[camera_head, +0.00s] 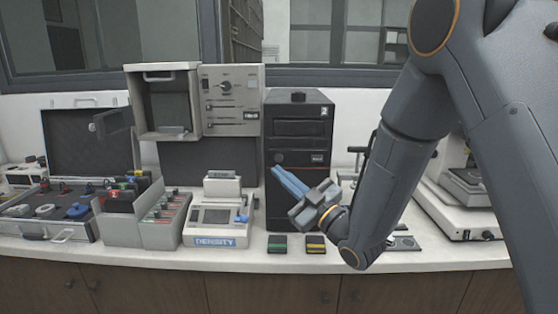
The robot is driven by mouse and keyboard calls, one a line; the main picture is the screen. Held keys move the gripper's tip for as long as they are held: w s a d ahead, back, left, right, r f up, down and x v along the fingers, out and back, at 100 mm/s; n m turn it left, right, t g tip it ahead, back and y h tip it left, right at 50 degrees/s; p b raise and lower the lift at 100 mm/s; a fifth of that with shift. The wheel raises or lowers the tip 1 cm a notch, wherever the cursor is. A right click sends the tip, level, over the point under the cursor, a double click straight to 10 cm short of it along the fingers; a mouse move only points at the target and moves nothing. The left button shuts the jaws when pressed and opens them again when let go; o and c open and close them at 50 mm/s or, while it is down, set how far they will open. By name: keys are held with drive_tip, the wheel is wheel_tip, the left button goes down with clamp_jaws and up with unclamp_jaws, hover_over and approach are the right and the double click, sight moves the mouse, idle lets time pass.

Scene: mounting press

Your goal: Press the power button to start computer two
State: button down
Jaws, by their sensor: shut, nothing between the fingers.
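A black computer tower (300,108) with a small label that seems to read 2 at its upper right stands upright on the counter in the middle. A small round button (279,157) shows on the left of its front panel. My gripper (276,171) is shut and empty, with its blue fingers together. Its fingertips are in front of the tower, just below the button in the picture. I cannot tell whether they touch the front. The gripper and wrist hide part of the tower's lower right front.
A density meter (215,220) and a grey bin of small parts (150,222) stand left of the tower. A green-marked block (277,244) and a yellow-marked block (315,244) lie in front. A white instrument (453,207) stands right, partly behind my arm.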

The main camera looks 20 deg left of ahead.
drive_tip(key=shift+w+a+b, duration=0.2)
drive_tip(key=shift+w+b, duration=0.05)
drive_tip(key=shift+w, duration=0.7)
drive_tip(key=shift+w+a+b, duration=0.25)
drive_tip(key=shift+w+b, duration=0.05)
drive_tip(key=shift+w, duration=0.7)
drive_tip(key=shift+w+a+b, duration=0.2)
drive_tip(key=shift+w+b, duration=0.05)
drive_tip(key=shift+w, duration=0.7)
drive_tip(key=shift+w+a+b, duration=0.1)
drive_tip(key=shift+w+b, duration=0.2)
drive_tip(key=shift+w, duration=0.1)
drive_tip(key=shift+w+a, duration=0.1)
drive_tip(key=shift+w, duration=0.25)
idle(0.4)
drive_tip(key=shift+s+d, duration=0.2)
drive_tip(key=shift+s, duration=0.55)
drive_tip(key=shift+s+d, duration=0.2)
drive_tip(key=shift+s, duration=0.6)
drive_tip(key=shift+s+d, duration=0.2)
drive_tip(key=shift+s, duration=0.65)
drive_tip(key=shift+s+d, duration=0.2)
drive_tip(key=shift+s, duration=0.6)
